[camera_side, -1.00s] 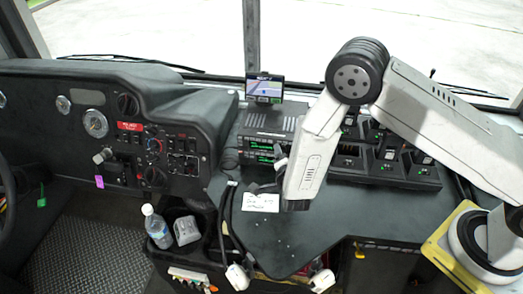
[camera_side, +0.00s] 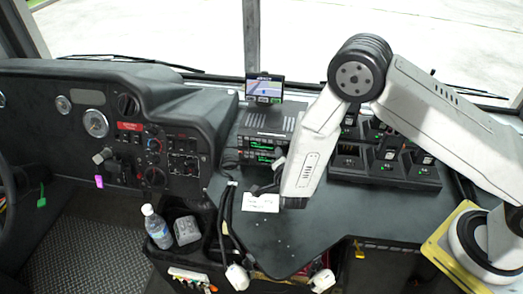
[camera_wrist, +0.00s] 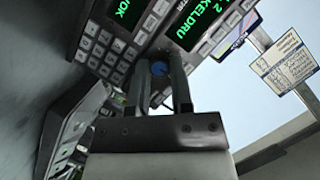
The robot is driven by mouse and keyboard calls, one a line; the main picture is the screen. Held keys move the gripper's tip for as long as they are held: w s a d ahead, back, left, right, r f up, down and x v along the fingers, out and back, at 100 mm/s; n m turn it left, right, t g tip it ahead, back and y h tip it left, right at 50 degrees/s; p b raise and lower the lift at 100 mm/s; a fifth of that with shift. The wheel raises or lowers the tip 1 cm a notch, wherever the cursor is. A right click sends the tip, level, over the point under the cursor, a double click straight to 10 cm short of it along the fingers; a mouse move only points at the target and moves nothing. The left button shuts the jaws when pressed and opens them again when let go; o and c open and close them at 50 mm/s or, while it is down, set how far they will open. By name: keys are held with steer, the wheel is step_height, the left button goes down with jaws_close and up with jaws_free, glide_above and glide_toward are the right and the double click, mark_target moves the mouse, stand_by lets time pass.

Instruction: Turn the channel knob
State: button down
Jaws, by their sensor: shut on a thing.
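The channel knob (camera_wrist: 158,69) shows as a small dark knob with a blue face in the wrist view, on the front of a radio unit. My gripper (camera_wrist: 162,84) has its two dark fingers on either side of the knob, shut on it. The fingers cover part of the knob, so its pointer or mark cannot be read. The radio (camera_wrist: 136,28) has green lit displays and a keypad beside the knob. In the side view, two stacked radio units (camera_side: 262,148) with green displays stand behind my forearm; the knob is hidden there.
A small navigation screen (camera_side: 265,88) stands above the radios. Charger docks (camera_side: 385,165) sit right of my arm. A white paper note (camera_side: 261,203) and dark cables lie in front. A bottle (camera_side: 157,227) stands in the bin at left. The dark counter front is mostly clear.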

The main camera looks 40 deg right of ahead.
steer(key=n+g, duration=0.1)
steer(key=n, duration=0.1)
steer(key=n+g+h, duration=0.1)
steer(key=n, duration=0.1)
steer(key=shift+w+a+r, duration=0.1)
steer(key=shift+w+a, duration=0.05)
steer(key=n+g+h, duration=0.1)
steer(key=n, duration=0.1)
steer(key=n+h, duration=0.1)
steer(key=n, duration=0.1)
steer(key=shift+a+g, duration=0.1)
steer(key=shift+g, duration=0.3)
steer(key=shift+w, duration=0.1)
stand_by(0.5)
steer(key=c, duration=0.5)
jaws_free()
steer(key=v, duration=0.7)
steer(key=shift+s+a+r, duration=0.1)
steer(key=shift+s+a, duration=0.15)
steer(key=shift+a, duration=0.05)
